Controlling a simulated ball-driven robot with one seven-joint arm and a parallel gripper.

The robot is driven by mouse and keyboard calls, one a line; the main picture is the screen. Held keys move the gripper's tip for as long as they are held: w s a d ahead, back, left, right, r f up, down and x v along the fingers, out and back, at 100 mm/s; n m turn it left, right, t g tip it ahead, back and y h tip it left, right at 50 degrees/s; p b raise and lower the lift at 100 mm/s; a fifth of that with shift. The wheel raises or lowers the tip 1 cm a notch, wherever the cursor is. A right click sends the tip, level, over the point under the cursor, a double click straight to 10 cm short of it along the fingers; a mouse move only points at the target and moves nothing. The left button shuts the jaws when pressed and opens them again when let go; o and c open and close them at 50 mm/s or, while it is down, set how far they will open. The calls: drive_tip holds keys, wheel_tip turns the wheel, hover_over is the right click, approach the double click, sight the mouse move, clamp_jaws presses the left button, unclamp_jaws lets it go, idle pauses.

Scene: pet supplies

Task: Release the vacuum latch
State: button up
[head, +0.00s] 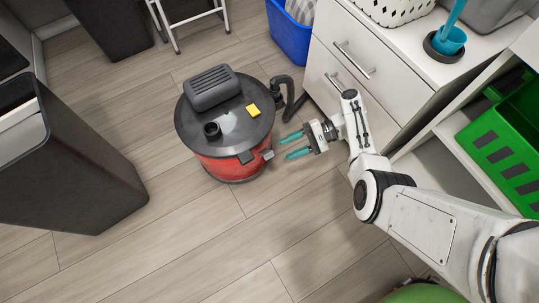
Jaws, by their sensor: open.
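A red canister vacuum (224,168) with a black lid (232,125) stands upright on the wood floor, left of my gripper. A grey latch (267,155) sticks out at the lid's lower right edge, on the side toward my gripper. A yellow switch or block (253,110) sits on the lid. My gripper (288,146) is open and empty, its two teal fingers pointing left at the vacuum. The fingertips appear a short way right of the latch; I cannot tell whether they touch the vacuum.
A black hose (290,100) stands off the vacuum's right side, above my gripper. White drawers (365,75) are close behind my arm. A blue bin (289,35) is at the top, a green crate (510,140) on the right shelf. A dark bin (75,165) stands left.

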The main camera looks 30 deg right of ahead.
sight(270, 156)
drive_tip(key=b+x, duration=0.1)
drive_tip(key=x, duration=0.6)
drive_tip(key=shift+w+a, duration=0.1)
drive_tip(key=shift+a, duration=0.15)
drive_tip(key=shift+f, duration=0.1)
clamp_jaws()
